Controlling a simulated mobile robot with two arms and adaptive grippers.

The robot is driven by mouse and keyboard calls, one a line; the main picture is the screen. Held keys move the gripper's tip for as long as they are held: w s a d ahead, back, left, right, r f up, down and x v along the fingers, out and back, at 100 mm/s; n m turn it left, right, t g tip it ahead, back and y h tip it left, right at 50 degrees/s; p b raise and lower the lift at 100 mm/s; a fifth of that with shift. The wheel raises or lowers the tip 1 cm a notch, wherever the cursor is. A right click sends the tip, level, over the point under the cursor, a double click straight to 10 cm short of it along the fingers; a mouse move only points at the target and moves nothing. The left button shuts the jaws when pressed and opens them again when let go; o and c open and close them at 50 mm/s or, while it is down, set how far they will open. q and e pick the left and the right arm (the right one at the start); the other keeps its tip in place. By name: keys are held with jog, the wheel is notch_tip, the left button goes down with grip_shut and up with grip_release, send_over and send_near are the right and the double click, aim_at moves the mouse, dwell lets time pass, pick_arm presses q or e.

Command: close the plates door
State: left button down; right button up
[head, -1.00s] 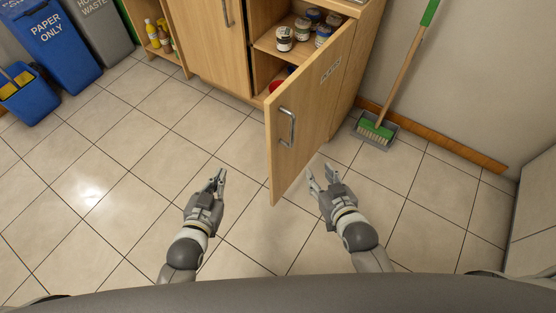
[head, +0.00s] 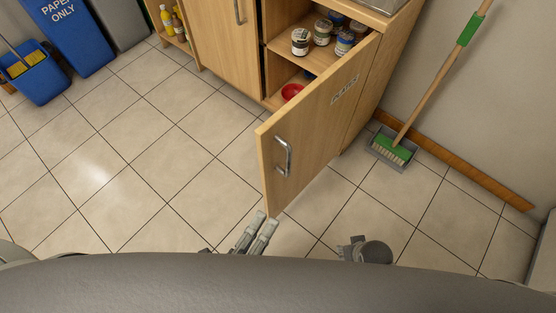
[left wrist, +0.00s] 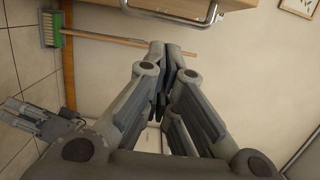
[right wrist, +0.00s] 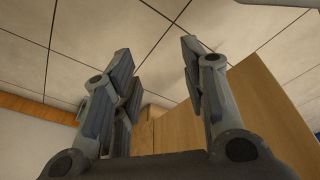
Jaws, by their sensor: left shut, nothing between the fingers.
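The plates door (head: 310,135) is a light wooden cupboard door with a label and a metal bar handle (head: 284,156). It stands wide open, swung out from the cabinet. The handle also shows at the top of the left wrist view (left wrist: 165,14). My left gripper (head: 265,218) is shut and empty, just below the door's lower free corner in the head view; I cannot tell whether it touches. My right gripper (head: 354,246) is at the lower edge of the head view, right of the door and partly hidden by my body. Its fingers are apart and empty in the right wrist view (right wrist: 160,75).
Jars (head: 323,31) and a red bowl (head: 292,92) are inside the open cabinet. A broom (head: 440,75) and dustpan (head: 390,150) stand by the wall at right. Blue bins (head: 70,35) are at far left. The tiled floor left of the door is clear.

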pick_arm(q)
jog(key=w, duration=1.1)
jog(key=shift+d, duration=0.4)
